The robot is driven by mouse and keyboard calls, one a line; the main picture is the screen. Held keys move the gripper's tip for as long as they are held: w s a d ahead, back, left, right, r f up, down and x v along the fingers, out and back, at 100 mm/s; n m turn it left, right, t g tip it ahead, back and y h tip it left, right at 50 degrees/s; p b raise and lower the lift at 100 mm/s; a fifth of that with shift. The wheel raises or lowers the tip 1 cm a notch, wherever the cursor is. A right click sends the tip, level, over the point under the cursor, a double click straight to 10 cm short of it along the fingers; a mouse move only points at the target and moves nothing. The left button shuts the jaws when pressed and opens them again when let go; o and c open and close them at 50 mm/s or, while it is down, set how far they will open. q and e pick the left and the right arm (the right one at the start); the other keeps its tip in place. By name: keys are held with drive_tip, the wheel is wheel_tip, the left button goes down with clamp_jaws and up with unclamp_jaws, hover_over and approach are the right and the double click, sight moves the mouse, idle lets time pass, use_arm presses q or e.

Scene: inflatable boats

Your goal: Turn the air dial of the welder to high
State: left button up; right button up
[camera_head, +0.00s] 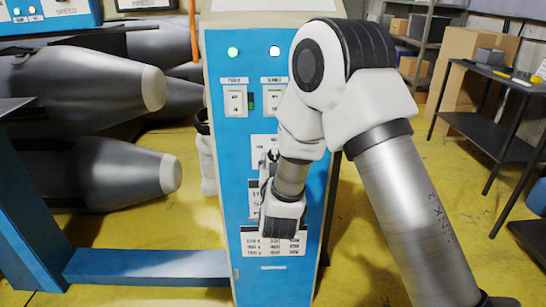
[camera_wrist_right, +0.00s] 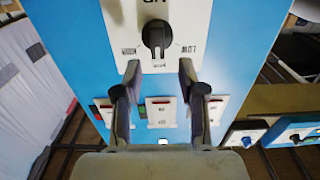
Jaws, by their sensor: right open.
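The welder (camera_head: 222,190) is a tall blue cabinet in the middle of the head view. Its black air dial (camera_wrist_right: 157,38) sits on a white plate in the right wrist view, between a HIGH label at left and a LOW label at right. The dial's ridge lies roughly upright there, pointing at neither of those two labels. My right gripper (camera_wrist_right: 160,76) is open and empty. Its fingertips are just below the dial, one to either side, apparently not touching it. In the head view my right gripper (camera_head: 270,160) and arm cover part of the panel. My left gripper is not seen.
Two rocker switches, the left one (camera_head: 235,101) and the right one (camera_head: 271,101), sit higher on the panel. Grey boat tubes (camera_head: 110,175) lie at left. A dark table (camera_head: 500,80) and cardboard boxes (camera_head: 470,50) stand at right. The yellow floor at right is partly clear.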

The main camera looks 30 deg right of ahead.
drive_tip(key=x, duration=0.3)
drive_tip(key=shift+w+d, duration=0.1)
drive_tip(key=shift+d, duration=0.05)
clamp_jaws()
drive_tip(key=shift+m+b, duration=0.3)
drive_tip(key=shift+m, duration=0.1)
drive_tip(key=shift+s+d+f+m+b, duration=0.15)
drive_tip(key=shift+s+d+m+b, duration=0.1)
drive_tip(key=shift+m+b, duration=1.3)
drive_tip(key=shift+s+d+f+m+b, duration=0.2)
drive_tip(key=shift+m+b, duration=0.6)
drive_tip(key=shift+m, duration=1.3)
drive_tip(key=shift+s+d+f+m+b, duration=0.1)
drive_tip(key=shift+d+m+b, duration=0.2)
drive_tip(key=shift+m+b, duration=1.25)
drive_tip(key=shift+m+p, duration=0.3)
drive_tip(key=shift+m, duration=0.2)
